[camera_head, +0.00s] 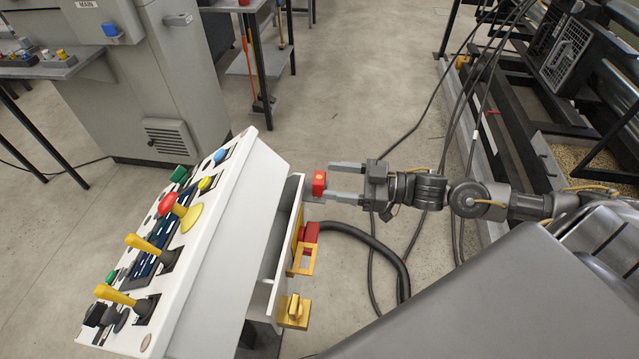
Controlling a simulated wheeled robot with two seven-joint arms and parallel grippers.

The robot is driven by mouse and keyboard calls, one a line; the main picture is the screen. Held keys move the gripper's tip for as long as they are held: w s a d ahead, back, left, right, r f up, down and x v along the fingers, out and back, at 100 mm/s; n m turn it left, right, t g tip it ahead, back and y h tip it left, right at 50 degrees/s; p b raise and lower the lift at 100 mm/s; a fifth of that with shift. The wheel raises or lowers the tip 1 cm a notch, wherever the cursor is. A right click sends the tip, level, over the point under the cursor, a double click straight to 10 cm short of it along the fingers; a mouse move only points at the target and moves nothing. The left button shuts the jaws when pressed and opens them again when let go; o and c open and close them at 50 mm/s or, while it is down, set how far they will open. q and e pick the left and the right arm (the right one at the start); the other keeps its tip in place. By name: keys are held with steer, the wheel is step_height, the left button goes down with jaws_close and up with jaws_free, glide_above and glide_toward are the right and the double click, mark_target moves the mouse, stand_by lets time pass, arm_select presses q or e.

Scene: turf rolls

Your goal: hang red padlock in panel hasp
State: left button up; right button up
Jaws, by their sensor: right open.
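My left gripper is not in view.
A yellow knob on a plate (294,311) sits below the bracket. A thick black hose (375,238) curves from the panel under my right arm. A grey cabinet (165,75) stands behind. Dark machinery (560,100) is at right. Open floor lies beyond the gripper.

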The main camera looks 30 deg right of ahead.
mark_target(325, 180)
steer(key=p+x, duration=0.1)
steer(key=x, duration=0.3)
steer(key=shift+w+a+f, duration=0.1)
steer(key=shift+w+a, duration=0.05)
steer(key=shift+c, duration=0.2)
steer(key=c, duration=1.1)
